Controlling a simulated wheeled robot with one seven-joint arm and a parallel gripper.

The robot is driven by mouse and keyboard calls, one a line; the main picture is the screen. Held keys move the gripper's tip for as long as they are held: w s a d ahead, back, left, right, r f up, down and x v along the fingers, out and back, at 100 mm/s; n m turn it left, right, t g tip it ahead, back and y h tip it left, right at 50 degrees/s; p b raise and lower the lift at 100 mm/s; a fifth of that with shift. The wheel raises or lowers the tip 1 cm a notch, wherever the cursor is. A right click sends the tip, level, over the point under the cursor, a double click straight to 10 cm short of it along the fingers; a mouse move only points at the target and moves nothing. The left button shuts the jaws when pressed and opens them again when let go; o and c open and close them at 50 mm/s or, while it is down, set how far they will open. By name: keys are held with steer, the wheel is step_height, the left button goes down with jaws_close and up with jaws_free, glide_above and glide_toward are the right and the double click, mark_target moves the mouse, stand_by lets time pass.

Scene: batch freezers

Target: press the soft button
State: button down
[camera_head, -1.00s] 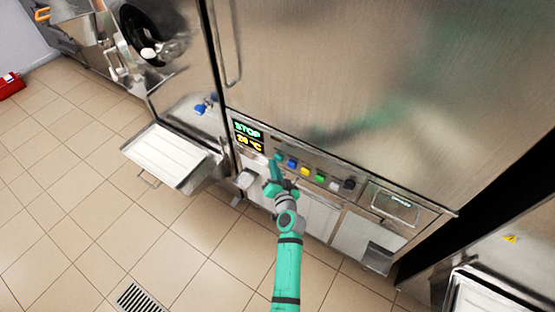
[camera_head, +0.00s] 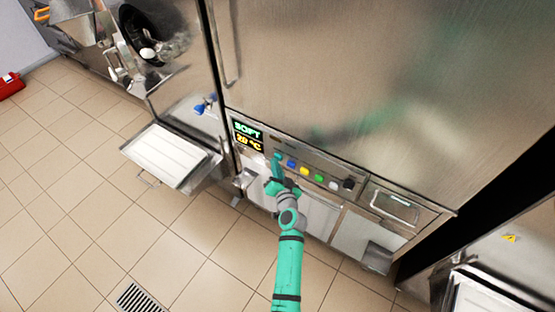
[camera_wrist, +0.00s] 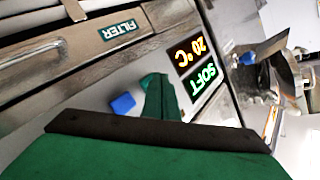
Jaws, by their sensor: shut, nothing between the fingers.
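The button panel (camera_head: 322,166) is on the lower front of the steel machine. Its display (camera_head: 248,135) reads SOFT above 20 °C, and the display also shows turned over in the wrist view (camera_wrist: 197,65). My gripper (camera_head: 277,160) is shut and empty, its tip at the left end of the button row, just left of the blue button (camera_head: 291,163). The wrist view shows the blue button (camera_wrist: 122,103) beside my green fingers (camera_wrist: 160,97). The spot under the fingertips is hidden, so I cannot see the soft button or clear contact with it.
To the right of the blue button are a yellow button (camera_head: 305,170), a green button (camera_head: 319,177), a pale button (camera_head: 333,185) and a dark knob (camera_head: 349,184). A white-topped tray (camera_head: 167,155) juts out at left. The tiled floor (camera_head: 80,215) is open at left.

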steer(key=shift+w, duration=0.15)
stand_by(0.3)
steer(key=shift+a, duration=0.1)
steer(key=shift+s+a, duration=0.4)
steer(key=shift+s, duration=0.35)
steer(key=shift+s+a, duration=0.75)
steer(key=shift+s, duration=0.3)
steer(key=shift+s+a, duration=0.7)
steer(key=shift+s, duration=0.35)
